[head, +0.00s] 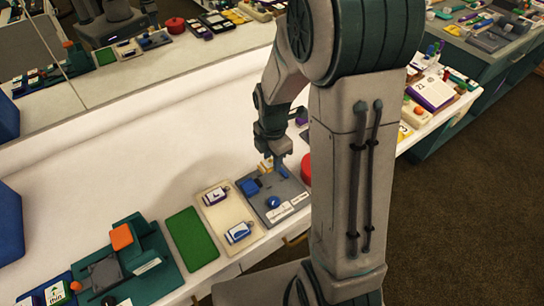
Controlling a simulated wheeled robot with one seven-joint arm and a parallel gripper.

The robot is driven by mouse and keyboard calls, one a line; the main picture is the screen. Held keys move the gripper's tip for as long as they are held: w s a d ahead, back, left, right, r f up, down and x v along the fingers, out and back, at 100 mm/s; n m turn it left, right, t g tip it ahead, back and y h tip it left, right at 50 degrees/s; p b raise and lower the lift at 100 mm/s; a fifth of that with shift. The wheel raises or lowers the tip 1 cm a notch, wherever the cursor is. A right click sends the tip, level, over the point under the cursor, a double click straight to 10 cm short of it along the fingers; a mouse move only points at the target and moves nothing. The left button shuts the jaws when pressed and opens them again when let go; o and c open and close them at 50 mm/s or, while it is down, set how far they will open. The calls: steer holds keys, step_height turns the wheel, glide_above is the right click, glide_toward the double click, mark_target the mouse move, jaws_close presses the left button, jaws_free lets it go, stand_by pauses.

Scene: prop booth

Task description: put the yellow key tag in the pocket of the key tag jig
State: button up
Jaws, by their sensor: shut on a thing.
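My gripper (273,158) points down over the back part of a grey board that looks like the key tag jig (291,190). A small yellow piece, which looks like the yellow key tag (265,167), shows at its fingertips, and the gripper is shut on it. The jig carries a blue block (250,187), a round blue knob (273,202) and white labels at its front edge. The pocket cannot be made out at this size. I cannot tell whether the tag touches the jig.
A green mat (191,238) and a dark green fixture (152,243) with an orange block (121,237) lie farther left. A red round thing (306,170) stands close right. The white table behind is clear.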

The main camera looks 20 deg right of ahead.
mark_target(272, 177)
steer(key=shift+f+b, duration=1.9)
steer(key=shift+f, duration=0.85)
steer(key=o, duration=1)
steer(key=shift+o, duration=0.2)
step_height(272, 177, up, 14)
steer(key=shift+f+p, duration=0.1)
steer(key=shift+p, duration=0.4)
